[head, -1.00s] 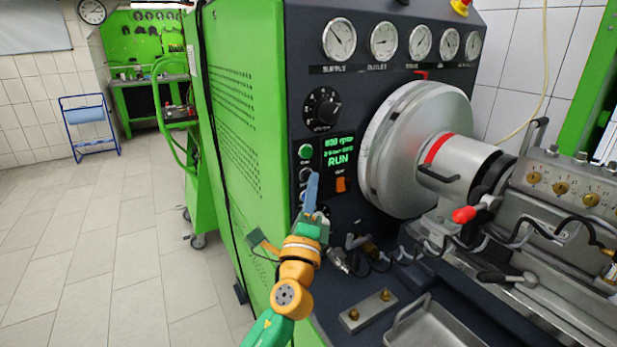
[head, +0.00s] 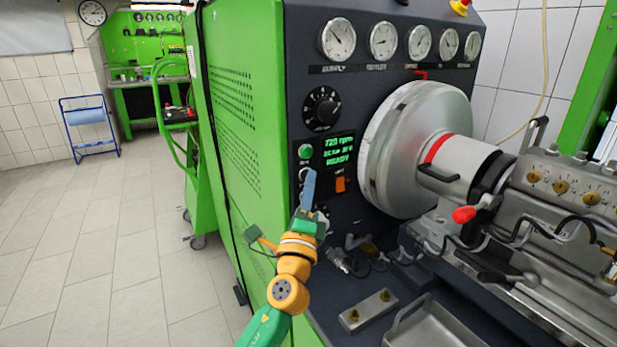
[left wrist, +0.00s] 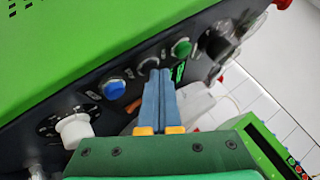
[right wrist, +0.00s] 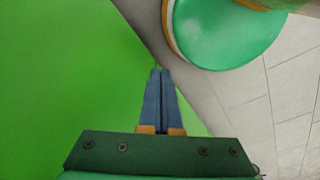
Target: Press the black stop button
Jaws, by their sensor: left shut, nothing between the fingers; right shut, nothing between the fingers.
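The black stop button (head: 303,173) is on the dark front panel, below the green button (head: 305,151). In the left wrist view the black button (left wrist: 148,64), in its pale ring, sits between the green button (left wrist: 181,47) and the blue button (left wrist: 114,89). My left gripper (head: 309,174) is shut and empty. Its blue fingertips (left wrist: 158,76) are right at the black button and cover part of it; I cannot tell if they touch. The display (head: 338,150) reads READY. My right gripper (right wrist: 160,75) is shut and empty, seen only in its own wrist view.
An orange switch (head: 341,185) is right of the left fingers, and a black knob (head: 322,106) is above. The large grey disc housing (head: 410,150) stands out to the right. A green panel is beside my right gripper.

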